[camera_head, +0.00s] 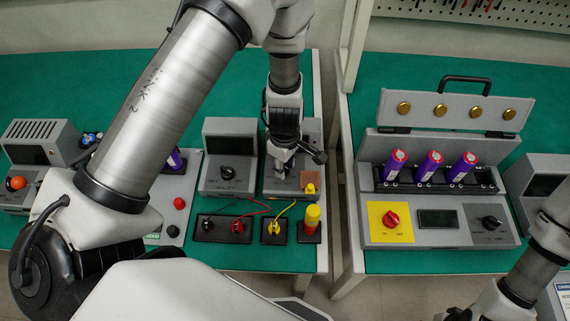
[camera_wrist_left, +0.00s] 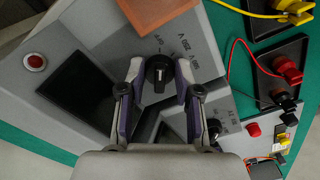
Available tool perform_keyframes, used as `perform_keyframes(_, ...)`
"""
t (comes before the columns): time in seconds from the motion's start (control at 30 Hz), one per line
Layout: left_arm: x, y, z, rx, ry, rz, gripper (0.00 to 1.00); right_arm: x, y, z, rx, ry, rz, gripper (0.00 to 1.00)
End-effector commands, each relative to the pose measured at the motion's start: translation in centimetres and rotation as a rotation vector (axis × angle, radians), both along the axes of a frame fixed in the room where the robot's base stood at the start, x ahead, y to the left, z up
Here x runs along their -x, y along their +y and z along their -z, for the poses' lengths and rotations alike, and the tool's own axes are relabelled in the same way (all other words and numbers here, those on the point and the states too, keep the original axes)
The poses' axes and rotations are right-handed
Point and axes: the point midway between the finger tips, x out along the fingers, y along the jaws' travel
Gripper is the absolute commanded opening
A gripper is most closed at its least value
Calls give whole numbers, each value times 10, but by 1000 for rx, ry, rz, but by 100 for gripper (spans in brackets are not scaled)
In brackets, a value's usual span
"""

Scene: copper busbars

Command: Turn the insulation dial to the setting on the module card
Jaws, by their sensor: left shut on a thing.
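In the head view my left gripper (camera_head: 284,168) reaches down onto the grey tester (camera_head: 278,188) and hides the dial. I cannot make out a module card with a readable setting. My right arm shows at the lower right of the head view, its gripper out of frame.
A similar grey meter with a black knob (camera_head: 226,173) stands just left. A copper-coloured square (camera_head: 310,179) lies on the tester's right side. Red and yellow leads with plugs (camera_head: 237,226) are in front. A battery station (camera_head: 440,224) with purple cells stands on the right table.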

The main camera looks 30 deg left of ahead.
Motion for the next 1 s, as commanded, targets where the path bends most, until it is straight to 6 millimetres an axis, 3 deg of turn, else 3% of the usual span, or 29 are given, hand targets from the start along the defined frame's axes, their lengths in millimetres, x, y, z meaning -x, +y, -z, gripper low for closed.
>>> perform_keyframes(0.7,3,1,3,0,1,499,0,0,0,29,0,0,0,40)
perform_keyframes(1.0,4,1,2,0,2,626,0,0,0,34,0,0,0,40)
